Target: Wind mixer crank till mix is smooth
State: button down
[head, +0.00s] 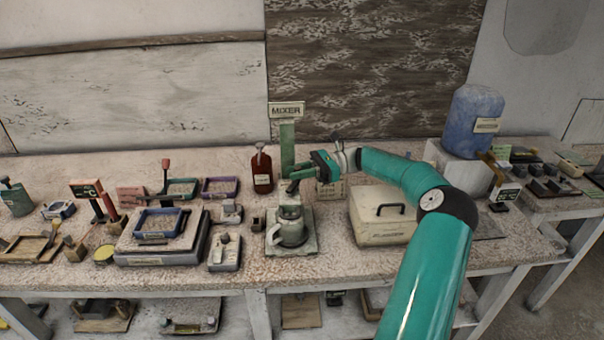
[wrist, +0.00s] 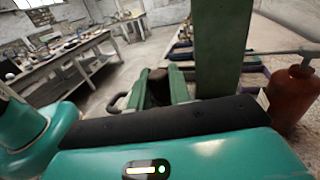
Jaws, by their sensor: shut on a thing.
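The mixer is a green post (head: 288,148) under a "MIXER" sign (head: 286,110), on a pale green base (head: 302,246) with a light mixing cup (head: 291,229). My gripper (head: 291,184) is at the post, above the cup. In the wrist view my gripper (wrist: 157,91) is shut on a dark brown knob (wrist: 157,86), which looks like the crank handle. The post also shows in the wrist view (wrist: 222,50), just right of the fingers. Most of the crank and the inside of the cup are hidden or too small to judge.
A red-brown bottle (head: 262,172) stands close left of the post. A cream box with a black handle (head: 382,217) sits right of the mixer, beneath my arm. Trays and a scale (head: 160,250) fill the bench to the left. A blue jug (head: 473,120) stands back right.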

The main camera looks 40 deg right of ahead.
jog(key=shift+w+a+n+g+y, duration=0.2)
jog(key=shift+n+g, duration=0.25)
jog(key=shift+g, duration=0.25)
jog(key=shift+w+a+n+g+y, duration=0.1)
jog(key=shift+w+n+g, duration=0.1)
jog(key=shift+n+g, duration=0.4)
jog(key=c, duration=1.3)
grip_release()
jog(key=shift+c, duration=0.2)
jog(key=shift+d+r+m, duration=0.1)
jog(key=shift+m, duration=0.15)
